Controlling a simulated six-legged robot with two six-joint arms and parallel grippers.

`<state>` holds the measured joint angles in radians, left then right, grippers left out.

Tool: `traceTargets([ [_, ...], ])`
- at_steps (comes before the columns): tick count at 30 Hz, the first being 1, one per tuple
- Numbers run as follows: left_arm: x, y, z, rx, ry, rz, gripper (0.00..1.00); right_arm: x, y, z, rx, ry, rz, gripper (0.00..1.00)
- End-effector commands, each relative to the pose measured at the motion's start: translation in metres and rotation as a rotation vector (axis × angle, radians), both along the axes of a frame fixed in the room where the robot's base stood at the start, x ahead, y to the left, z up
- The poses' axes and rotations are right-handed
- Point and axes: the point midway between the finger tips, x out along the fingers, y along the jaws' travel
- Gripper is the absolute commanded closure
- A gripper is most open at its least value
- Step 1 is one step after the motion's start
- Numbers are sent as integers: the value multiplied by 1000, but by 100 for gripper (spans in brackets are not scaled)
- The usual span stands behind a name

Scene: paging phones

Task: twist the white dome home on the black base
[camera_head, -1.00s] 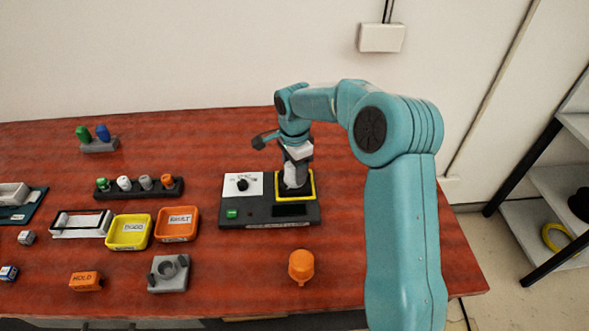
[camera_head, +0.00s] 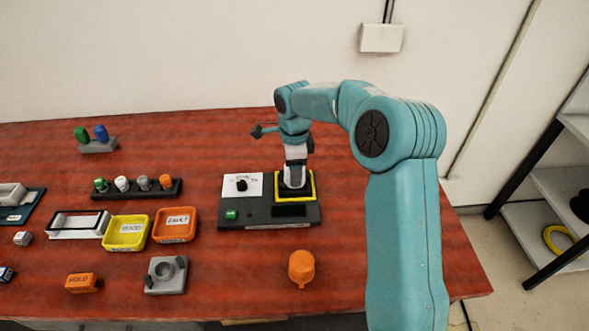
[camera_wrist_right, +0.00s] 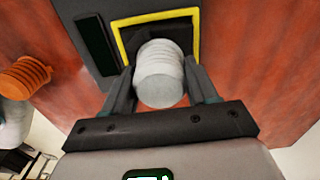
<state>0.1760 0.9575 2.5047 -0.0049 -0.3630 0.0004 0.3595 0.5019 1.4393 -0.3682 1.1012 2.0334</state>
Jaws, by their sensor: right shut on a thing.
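The white dome (camera_wrist_right: 160,75), a ribbed cylinder with a rounded end, sits between the fingers of my right gripper in the right wrist view. The right gripper (camera_head: 294,182) is shut on it and points down over the yellow-framed square (camera_head: 313,187) of the dark console. The black base (camera_wrist_right: 182,36) shows as a dark area inside that yellow frame, right at the dome's far end. The dome covers the joint, so I cannot tell how it is seated. My left gripper is not in view.
The dark console (camera_head: 258,213) has a white dial panel (camera_head: 241,186) and a green button (camera_head: 231,215). An orange dome (camera_head: 301,268) stands in front of it. Yellow (camera_head: 126,246) and orange (camera_head: 175,238) trays lie to the left. Free table lies right of the console.

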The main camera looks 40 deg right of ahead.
Motion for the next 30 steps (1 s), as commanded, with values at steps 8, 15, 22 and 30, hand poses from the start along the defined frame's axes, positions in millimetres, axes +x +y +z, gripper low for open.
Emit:
traceTargets([
  [8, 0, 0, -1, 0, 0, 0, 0, 0, 0, 0, 1, 1, -23, 23],
  [15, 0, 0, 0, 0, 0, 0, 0, 0, 0, 0, 0, 0, -21, 12],
  [22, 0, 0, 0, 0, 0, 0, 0, 0, 0, 0, 0, 0, -21, 0],
  [30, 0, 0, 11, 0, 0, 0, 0, 0, 0, 15, 0, 0, -21, 0],
])
